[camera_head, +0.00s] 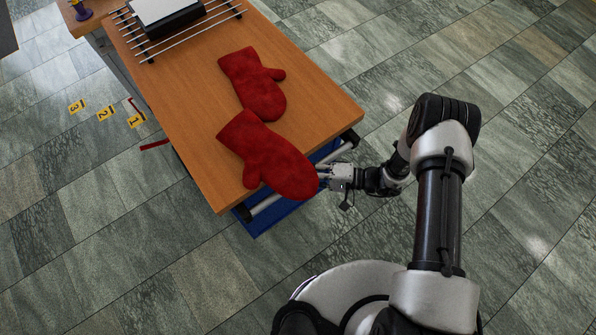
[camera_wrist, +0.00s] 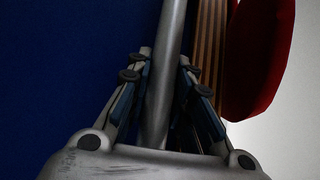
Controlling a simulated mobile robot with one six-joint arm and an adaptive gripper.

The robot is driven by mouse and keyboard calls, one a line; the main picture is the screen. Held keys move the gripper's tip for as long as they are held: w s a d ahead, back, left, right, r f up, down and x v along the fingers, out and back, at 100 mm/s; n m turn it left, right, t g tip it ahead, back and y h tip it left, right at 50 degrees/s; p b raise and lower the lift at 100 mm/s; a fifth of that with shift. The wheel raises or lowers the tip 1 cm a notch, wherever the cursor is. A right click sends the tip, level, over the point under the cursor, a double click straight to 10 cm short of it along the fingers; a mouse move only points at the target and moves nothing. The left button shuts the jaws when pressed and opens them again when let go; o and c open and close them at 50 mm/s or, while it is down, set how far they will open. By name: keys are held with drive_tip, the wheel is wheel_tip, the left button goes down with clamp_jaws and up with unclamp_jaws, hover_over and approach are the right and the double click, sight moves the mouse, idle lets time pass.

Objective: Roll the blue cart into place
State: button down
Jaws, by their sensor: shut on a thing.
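The blue cart has a wooden top (camera_head: 185,100), and its blue body (camera_head: 262,225) shows below the near edge. A grey handle bar (camera_head: 265,206) runs along the cart's near end, partly hidden by a red mitt. My gripper (camera_head: 325,177) is at this end, shut on the handle bar. In the wrist view the bar (camera_wrist: 168,70) passes between the two fingers of my gripper (camera_wrist: 165,85), with the cart's blue panel (camera_wrist: 70,70) beside it.
Two red oven mitts (camera_head: 252,84) (camera_head: 268,158) lie on the cart top; the nearer overhangs the edge. A wire rack (camera_head: 205,20) holds a dark device with a white top (camera_head: 165,10). Yellow floor markers 1 (camera_head: 136,120), 2 (camera_head: 105,113) and 3 (camera_head: 76,106) and red corner marks (camera_head: 155,144) lie left. Floor at right is clear.

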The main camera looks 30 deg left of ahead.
drive_tip(key=shift+d+r, duration=0.2)
drive_tip(key=c, duration=1.9)
unclamp_jaws()
drive_tip(key=shift+o, duration=1.1)
drive_tip(key=shift+d, duration=0.2)
drive_tip(key=shift+a, duration=0.1)
drive_tip(key=v, duration=1.2)
